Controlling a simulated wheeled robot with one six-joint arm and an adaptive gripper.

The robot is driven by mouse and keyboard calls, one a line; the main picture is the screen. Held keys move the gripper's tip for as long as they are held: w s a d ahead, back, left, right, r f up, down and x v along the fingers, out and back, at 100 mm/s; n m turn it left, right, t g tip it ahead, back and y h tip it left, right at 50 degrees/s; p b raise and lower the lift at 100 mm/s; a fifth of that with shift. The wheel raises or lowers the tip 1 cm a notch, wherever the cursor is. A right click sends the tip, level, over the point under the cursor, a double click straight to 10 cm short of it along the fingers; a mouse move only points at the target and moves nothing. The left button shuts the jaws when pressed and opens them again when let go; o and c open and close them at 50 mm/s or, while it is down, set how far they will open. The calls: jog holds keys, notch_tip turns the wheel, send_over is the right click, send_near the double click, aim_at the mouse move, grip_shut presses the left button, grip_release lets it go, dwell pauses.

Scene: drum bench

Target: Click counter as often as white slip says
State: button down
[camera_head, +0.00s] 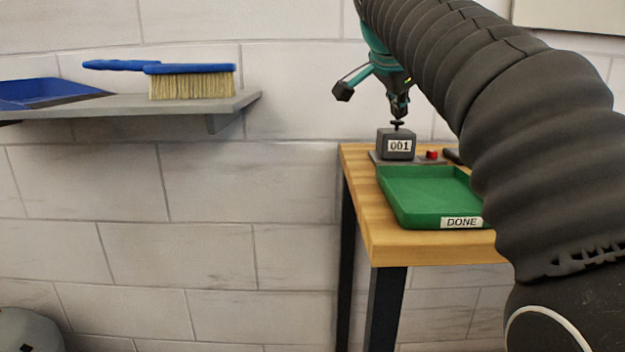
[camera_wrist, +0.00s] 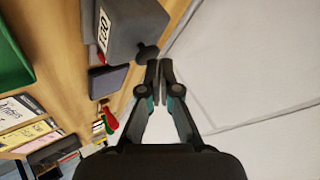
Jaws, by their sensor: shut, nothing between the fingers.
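The counter (camera_head: 397,147) is a dark grey box on the wooden bench, and its display reads 001. It also shows in the wrist view (camera_wrist: 135,25), its digits turned sideways. A black plunger knob (camera_head: 397,124) stands on its top. My gripper (camera_head: 399,113) is shut and empty, pointing down just above the knob. In the wrist view its fingertips (camera_wrist: 159,72) are close beside the knob (camera_wrist: 147,53); I cannot tell if they touch. A white slip (camera_wrist: 18,108) lies on the bench among coloured ones; its writing is too small to read.
A green tray (camera_head: 430,198) labelled DONE sits at the bench front. A red button (camera_head: 432,155) is right of the counter. A wall shelf (camera_head: 180,103) at left holds a blue brush (camera_head: 190,80) and a blue dustpan (camera_head: 45,92).

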jog(key=shift+f, duration=0.25)
jog(key=shift+r, duration=0.1)
jog(key=shift+r+p, duration=0.85)
jog(key=shift+r, duration=0.05)
notch_tip(320, 180, up, 6)
jog(key=p, duration=0.5)
dwell(2.0)
